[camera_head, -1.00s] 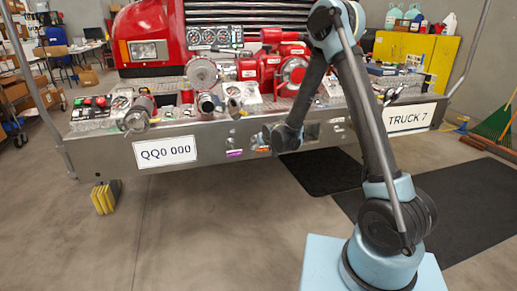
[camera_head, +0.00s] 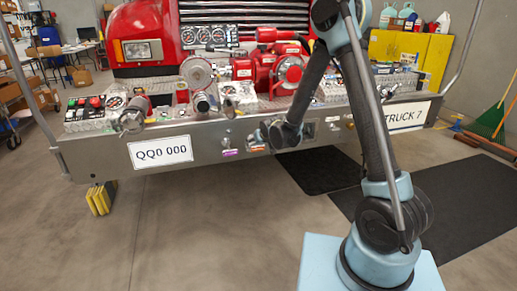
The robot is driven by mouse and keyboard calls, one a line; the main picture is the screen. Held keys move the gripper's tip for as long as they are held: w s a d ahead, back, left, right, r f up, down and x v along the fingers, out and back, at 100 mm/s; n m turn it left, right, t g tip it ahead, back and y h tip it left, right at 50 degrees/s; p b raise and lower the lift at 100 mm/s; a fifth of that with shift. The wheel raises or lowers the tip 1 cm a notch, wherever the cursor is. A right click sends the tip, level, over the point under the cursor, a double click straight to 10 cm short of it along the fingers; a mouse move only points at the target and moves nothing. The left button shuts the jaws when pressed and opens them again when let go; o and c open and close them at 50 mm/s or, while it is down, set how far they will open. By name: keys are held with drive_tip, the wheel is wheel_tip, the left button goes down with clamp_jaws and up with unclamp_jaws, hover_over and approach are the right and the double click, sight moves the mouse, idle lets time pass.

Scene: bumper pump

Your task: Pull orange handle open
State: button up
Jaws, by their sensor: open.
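A small orange handle (camera_head: 257,149) sits low on the front face of the silver bumper (camera_head: 210,140), right of a small purple handle (camera_head: 230,153). My gripper (camera_head: 268,132) is at the bumper front, just above and slightly right of the orange handle in the picture. It looks dark and small, and its fingers are hard to make out; it is open. I see no clear hold on the handle. I cannot tell whether the fingers touch it or the bumper.
The bumper carries a red pump (camera_head: 270,68), gauges (camera_head: 205,36) and hose fittings. A white plate (camera_head: 160,152) reads QQ0 000. Dark mats (camera_head: 440,205) lie on the floor at right. Yellow blocks (camera_head: 100,198) stand below the bumper's left end. The floor in front is clear.

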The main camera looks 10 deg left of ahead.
drive_tip(key=v, duration=0.8)
drive_tip(key=shift+s+r, duration=0.15)
drive_tip(key=shift+d, duration=0.1)
drive_tip(key=s+d+r+m+g+h, duration=0.1)
drive_tip(key=s+d+r, duration=0.2)
drive_tip(key=d, duration=0.6)
drive_tip(key=s+d+r+m+h, duration=0.1)
drive_tip(key=s+d+r, duration=0.15)
drive_tip(key=d, duration=0.75)
drive_tip(key=s+d+r+m+g+h, duration=0.1)
drive_tip(key=s+d+r+h, duration=0.15)
drive_tip(key=d, duration=0.65)
drive_tip(key=s+d+f+m+g, duration=0.1)
drive_tip(key=s+d+f, duration=0.1)
drive_tip(key=s+d, duration=0.5)
drive_tip(key=s+d+f+m+g, duration=0.2)
drive_tip(key=s+d, duration=0.6)
drive_tip(key=s, duration=0.8)
drive_tip(key=shift+s+d+f, duration=0.2)
drive_tip(key=shift+s+f, duration=0.05)
drive_tip(key=shift+s, duration=0.15)
